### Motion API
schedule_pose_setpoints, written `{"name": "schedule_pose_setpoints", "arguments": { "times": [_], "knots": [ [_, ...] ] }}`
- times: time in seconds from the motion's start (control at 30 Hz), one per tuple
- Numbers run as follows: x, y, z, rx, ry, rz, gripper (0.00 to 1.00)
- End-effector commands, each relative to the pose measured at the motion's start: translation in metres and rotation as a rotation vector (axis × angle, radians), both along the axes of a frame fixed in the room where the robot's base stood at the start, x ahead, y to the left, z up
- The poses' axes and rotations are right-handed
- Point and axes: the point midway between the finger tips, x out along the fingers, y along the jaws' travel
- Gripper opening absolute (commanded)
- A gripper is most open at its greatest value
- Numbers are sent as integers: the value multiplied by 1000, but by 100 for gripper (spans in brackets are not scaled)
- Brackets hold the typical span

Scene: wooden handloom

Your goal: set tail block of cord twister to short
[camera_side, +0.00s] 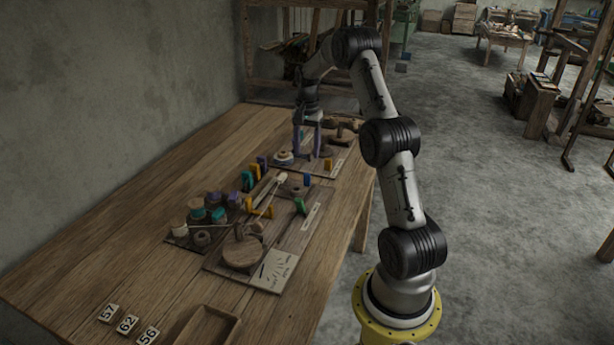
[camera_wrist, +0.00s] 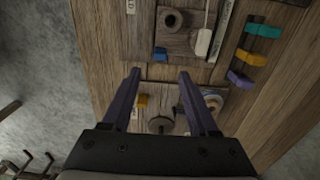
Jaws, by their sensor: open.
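My gripper (camera_side: 307,152) points down over the far wooden board (camera_side: 318,172). Its two purple fingers are spread apart with nothing between them; they also show in the wrist view (camera_wrist: 159,74). An orange block (camera_side: 328,164) sits on that board beside a pale label strip; it also shows in the wrist view (camera_wrist: 142,101). A blue block (camera_side: 307,179) stands on the nearer board, and in the wrist view (camera_wrist: 161,54) it lies just beyond the fingertips. A green block (camera_side: 300,205) stands nearer the front. I cannot tell which block is the cord twister's tail block; the labels are unreadable.
The nearer board carries a round wooden disc (camera_side: 241,253), a dial plate (camera_side: 275,269) and a pale-ended lever (camera_side: 282,178). Teal, orange and purple pieces (camera_side: 247,180) stand left of the boards. Several spools (camera_side: 213,212) crowd a small tray. The table's left side is clear.

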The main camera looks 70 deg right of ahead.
Motion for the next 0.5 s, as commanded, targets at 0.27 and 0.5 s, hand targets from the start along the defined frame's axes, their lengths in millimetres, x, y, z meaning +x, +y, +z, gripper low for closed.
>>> {"name": "schedule_pose_setpoints", "arguments": {
  "times": [0.27,0.5],
  "knots": [
    [-1,1,-57,4,4,1,60],
    [0,1,-90,1,2,1,60]
  ]
}}
